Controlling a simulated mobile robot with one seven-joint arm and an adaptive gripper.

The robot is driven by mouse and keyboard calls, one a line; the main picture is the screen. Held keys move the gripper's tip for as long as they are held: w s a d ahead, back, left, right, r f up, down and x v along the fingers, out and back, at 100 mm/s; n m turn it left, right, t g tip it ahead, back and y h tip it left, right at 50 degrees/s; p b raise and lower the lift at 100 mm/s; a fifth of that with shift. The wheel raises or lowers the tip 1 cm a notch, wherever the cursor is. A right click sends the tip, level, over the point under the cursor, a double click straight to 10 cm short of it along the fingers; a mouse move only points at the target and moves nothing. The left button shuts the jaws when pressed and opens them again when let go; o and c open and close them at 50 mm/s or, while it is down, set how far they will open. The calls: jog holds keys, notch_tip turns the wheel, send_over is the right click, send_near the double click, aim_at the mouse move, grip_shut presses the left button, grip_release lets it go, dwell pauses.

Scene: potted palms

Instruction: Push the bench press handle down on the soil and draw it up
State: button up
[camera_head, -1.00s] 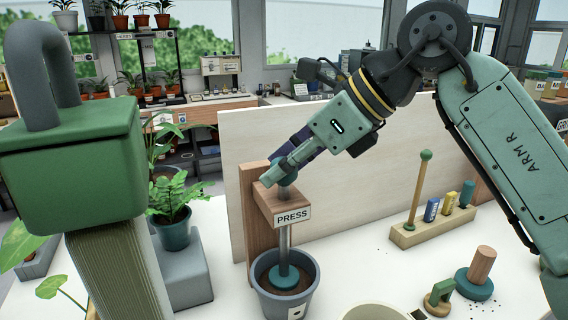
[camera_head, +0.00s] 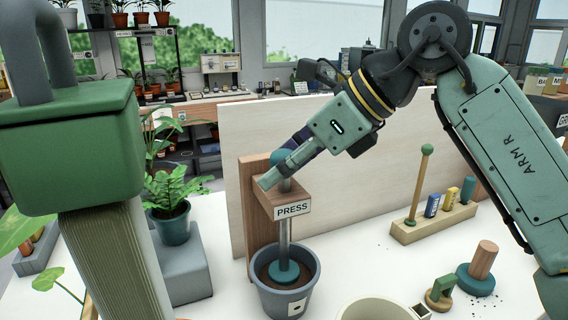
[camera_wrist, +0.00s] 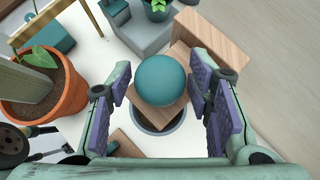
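The bench press has a wooden stand (camera_head: 249,217) with a "PRESS" label (camera_head: 292,209) on its arm. A metal shaft (camera_head: 285,239) runs down to a teal disc (camera_head: 284,271) inside a grey pot (camera_head: 287,296); the disc appears to be at the soil. The teal ball handle (camera_wrist: 161,81) is at the top of the press and partly hidden by the fingers in the head view (camera_head: 281,157). My gripper (camera_wrist: 162,92) is open, its purple finger pads on either side of the ball with narrow gaps showing in the wrist view.
A pale panel (camera_head: 340,160) stands behind the press. A potted fern (camera_head: 172,205) on a grey block is to the left. A wooden rack (camera_head: 433,224), a teal-based tamper (camera_head: 478,268) and a pale pot (camera_head: 375,310) are to the right. An orange pot (camera_wrist: 40,98) shows in the wrist view.

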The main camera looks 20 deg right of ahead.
jog(key=shift+r, duration=0.1)
jog(key=v, duration=1.2)
jog(key=shift+s, duration=0.1)
dwell(0.3)
